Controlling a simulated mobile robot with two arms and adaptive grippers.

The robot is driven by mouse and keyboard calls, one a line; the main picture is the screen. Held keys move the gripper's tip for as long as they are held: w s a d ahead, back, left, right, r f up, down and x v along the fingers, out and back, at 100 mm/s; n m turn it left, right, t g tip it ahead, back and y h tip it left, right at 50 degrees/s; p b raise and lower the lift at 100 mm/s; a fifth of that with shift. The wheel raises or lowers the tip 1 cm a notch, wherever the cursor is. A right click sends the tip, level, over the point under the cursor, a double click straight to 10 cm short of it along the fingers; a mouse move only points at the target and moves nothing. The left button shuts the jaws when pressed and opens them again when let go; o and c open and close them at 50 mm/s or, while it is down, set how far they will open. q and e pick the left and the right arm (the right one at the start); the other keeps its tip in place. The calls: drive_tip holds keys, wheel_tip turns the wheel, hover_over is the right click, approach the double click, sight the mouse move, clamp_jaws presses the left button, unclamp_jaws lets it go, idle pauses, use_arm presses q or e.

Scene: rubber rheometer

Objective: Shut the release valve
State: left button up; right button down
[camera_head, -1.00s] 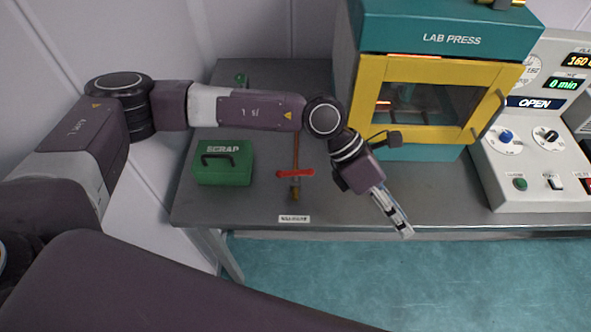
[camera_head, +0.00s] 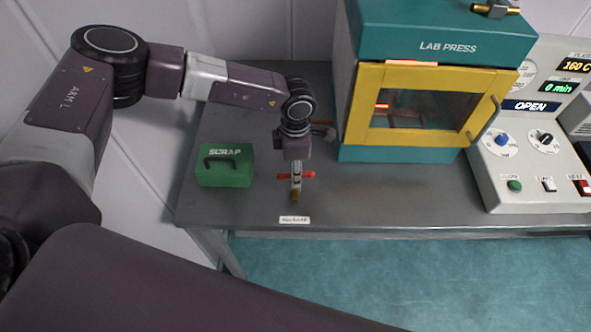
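The release valve has a red handle (camera_head: 309,174) lying crosswise to its brass pipe, whose end (camera_head: 295,196) points to the front of the table. A small white label lies in front of it. My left gripper (camera_head: 296,178) points down over the valve, at the middle of the handle, and covers part of it. I cannot tell whether its fingers touch the handle or how far apart they are. My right gripper is not in view.
A green scrap box (camera_head: 226,170) stands left of the valve. The teal lab press (camera_head: 440,45) with its yellow door (camera_head: 415,137) stands to the right, beside a control panel (camera_head: 535,180). The table's front strip (camera_head: 400,212) is clear.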

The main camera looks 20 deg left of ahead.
use_arm(q)
drive_tip(key=shift+f, duration=0.35)
clamp_jaws()
drive_tip(key=shift+f+m+b, duration=0.15)
drive_tip(key=shift+m+b, duration=0.15)
drive_tip(key=shift+b, duration=0.25)
drive_tip(key=shift+m+b, duration=0.3)
drive_tip(key=shift+m, duration=0.1)
drive_tip(key=shift+r, duration=0.2)
unclamp_jaws()
